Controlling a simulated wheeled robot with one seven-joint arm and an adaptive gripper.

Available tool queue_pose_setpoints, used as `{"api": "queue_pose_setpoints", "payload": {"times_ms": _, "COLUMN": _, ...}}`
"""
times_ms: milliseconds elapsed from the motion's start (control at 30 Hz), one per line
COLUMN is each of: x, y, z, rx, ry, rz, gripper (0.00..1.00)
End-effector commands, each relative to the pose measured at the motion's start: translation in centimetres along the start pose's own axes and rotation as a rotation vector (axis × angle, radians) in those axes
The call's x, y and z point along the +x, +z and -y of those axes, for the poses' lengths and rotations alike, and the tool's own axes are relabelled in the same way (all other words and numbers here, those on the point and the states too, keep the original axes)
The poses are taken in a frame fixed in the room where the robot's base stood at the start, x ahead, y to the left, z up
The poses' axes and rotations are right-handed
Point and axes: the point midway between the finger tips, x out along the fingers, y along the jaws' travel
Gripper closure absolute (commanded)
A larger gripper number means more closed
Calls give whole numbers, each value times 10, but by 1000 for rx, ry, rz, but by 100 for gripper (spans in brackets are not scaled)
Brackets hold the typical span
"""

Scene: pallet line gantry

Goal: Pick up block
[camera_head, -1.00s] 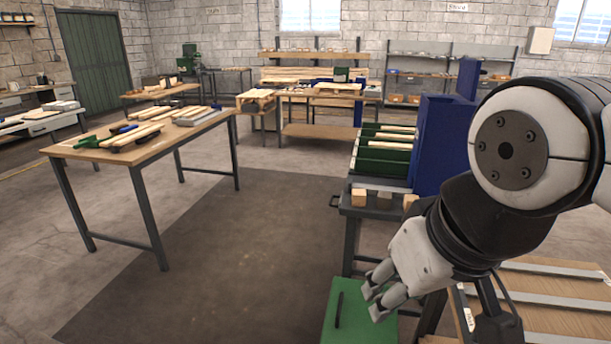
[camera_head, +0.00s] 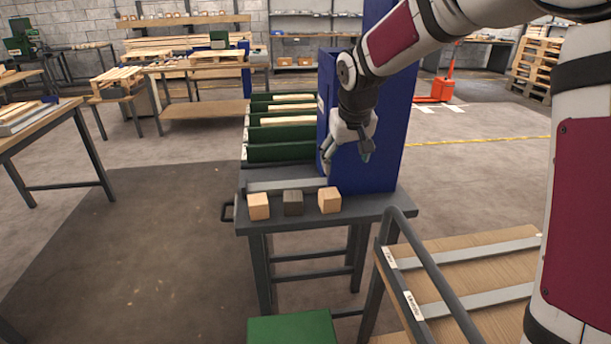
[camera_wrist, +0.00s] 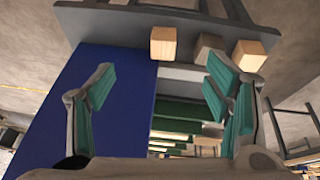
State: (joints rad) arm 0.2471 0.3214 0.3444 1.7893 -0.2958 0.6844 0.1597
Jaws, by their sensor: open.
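Three blocks stand in a row along the front of a dark metal table. The left block (camera_head: 259,206) is light wood, the middle block (camera_head: 293,202) is dark grey-brown, and the right block (camera_head: 329,200) is light wood. In the wrist view one light block (camera_wrist: 163,43) is at the top centre, with the dark block (camera_wrist: 207,48) and the other light block (camera_wrist: 249,55) to its right. My gripper (camera_head: 346,158) is open and empty, above and behind the right block, in front of the blue panel. Its spread fingers show in the wrist view (camera_wrist: 165,95).
The tall blue panel (camera_head: 375,130) stands close beside my gripper. Green dividers with wood strips (camera_head: 280,153) are behind the blocks on the table (camera_head: 378,207). A grey rail (camera_head: 286,185) runs behind the blocks. A slatted wooden rack (camera_head: 470,265) is at the lower right.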

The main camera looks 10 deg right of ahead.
Motion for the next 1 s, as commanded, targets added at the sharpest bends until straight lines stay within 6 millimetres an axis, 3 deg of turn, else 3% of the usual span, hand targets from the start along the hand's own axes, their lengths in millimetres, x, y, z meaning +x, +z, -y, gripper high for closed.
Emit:
{"api": "queue_pose_setpoints", "payload": {"times_ms": 33, "x": 28, "y": -11, "z": 0, "rx": 8, "ry": -18, "rz": 4, "gripper": 28}}
{"api": "queue_pose_setpoints", "payload": {"times_ms": 200, "x": 83, "y": -36, "z": 1, "rx": 28, "ry": -60, "rz": -6, "gripper": 28}}
{"api": "queue_pose_setpoints", "payload": {"times_ms": 400, "x": 111, "y": -46, "z": 2, "rx": 42, "ry": -82, "rz": -13, "gripper": 28}}
{"api": "queue_pose_setpoints", "payload": {"times_ms": 800, "x": 179, "y": -47, "z": 7, "rx": 43, "ry": -83, "rz": -11, "gripper": 28}}
{"api": "queue_pose_setpoints", "payload": {"times_ms": 1000, "x": 194, "y": -48, "z": 8, "rx": 42, "ry": -82, "rz": -14, "gripper": 28}}
